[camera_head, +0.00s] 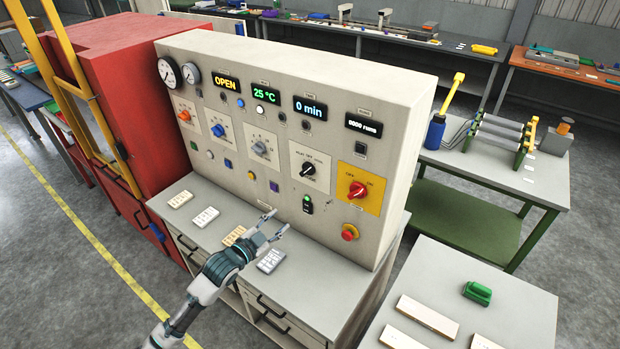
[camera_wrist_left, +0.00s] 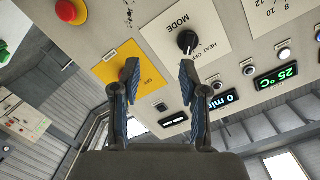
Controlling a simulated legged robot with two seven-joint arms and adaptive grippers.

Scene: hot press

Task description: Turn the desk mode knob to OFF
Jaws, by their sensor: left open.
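The mode knob (camera_head: 308,169) is black and sits on a white plate on the front of the beige control panel. It also shows in the left wrist view (camera_wrist_left: 187,42), beside the words MODE and HEAT OFF. Its exact pointer setting is too small to tell. My left gripper (camera_head: 277,222) is open and empty, in front of the panel, below and left of the knob in the head view. In the left wrist view its fingers (camera_wrist_left: 159,72) point at the panel, the right one just below the knob and apart from it. My right gripper is out of view.
A red knob (camera_head: 357,190) on a yellow plate (camera_head: 373,176) is right of the mode knob, with a red emergency button (camera_head: 349,232) below. Small labelled blocks (camera_head: 271,261) lie on the ledge below.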

